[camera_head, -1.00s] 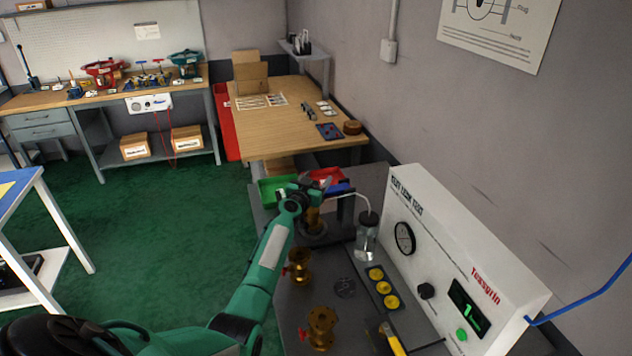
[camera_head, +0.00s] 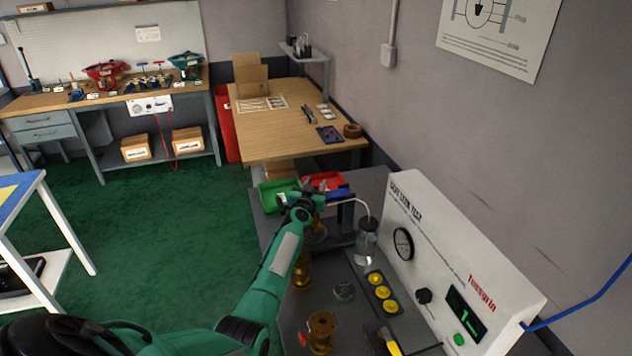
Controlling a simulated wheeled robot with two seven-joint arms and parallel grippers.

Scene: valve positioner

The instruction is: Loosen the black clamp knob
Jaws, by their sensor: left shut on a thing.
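My left arm reaches in from the lower left to the far end of the grey bench (camera_head: 298,322). My left gripper (camera_head: 322,188) is at the top of the dark clamp stand (camera_head: 346,214). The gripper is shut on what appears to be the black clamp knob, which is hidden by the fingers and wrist. A brass valve body (camera_head: 318,228) stands under the wrist, partly covered. My right gripper is not in view.
The white leak test panel (camera_head: 455,262) borders the bench on the right, with a glass jar (camera_head: 367,242) in front. Brass valves (camera_head: 321,330) stand near the arm. Yellow caps (camera_head: 381,292), a yellow-handled tool (camera_head: 392,344), and green (camera_head: 275,195) and red bins (camera_head: 325,182) are close.

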